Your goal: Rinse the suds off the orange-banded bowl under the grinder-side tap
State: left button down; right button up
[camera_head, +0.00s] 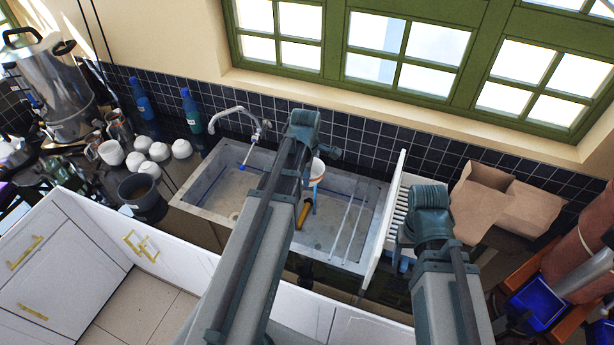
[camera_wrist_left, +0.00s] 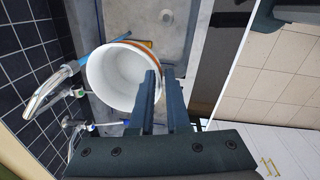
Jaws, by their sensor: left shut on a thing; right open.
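The white bowl with an orange band (camera_head: 317,167) is held above the sink (camera_head: 340,225), right of its middle divider. My left gripper (camera_wrist_left: 162,100) is shut on the bowl's wall. In the left wrist view the bowl (camera_wrist_left: 115,78) shows its white inside, with the orange band at its far edge; I cannot tell whether suds cling to it. A curved metal tap (camera_head: 240,118) rises behind the left basin, left of the bowl. Tap metalwork (camera_wrist_left: 48,88) shows beside the bowl in the left wrist view. My right gripper (camera_head: 404,262) is open beside the rack, its fingertips partly hidden.
A white slatted rack (camera_head: 392,212) stands at the sink's right edge. Several white cups (camera_head: 158,151) and a dark pot (camera_head: 143,197) stand on the left counter near a steel urn (camera_head: 55,90). Blue bottles (camera_head: 191,112) stand by the wall. A cardboard box (camera_head: 485,205) is at right.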

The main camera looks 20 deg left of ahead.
pick_arm(q)
jog(key=shift+f+b, duration=6.35)
jog(key=shift+f, duration=0.1)
jog(key=w+a, duration=0.2)
jog(key=w, duration=0.6)
jog(key=shift+w, duration=0.4)
jog(key=shift+s, duration=0.1)
jog(key=s+d, duration=0.2)
jog(key=s, duration=0.6)
jog(key=shift+s, duration=0.35)
jog(key=shift+r, duration=0.15)
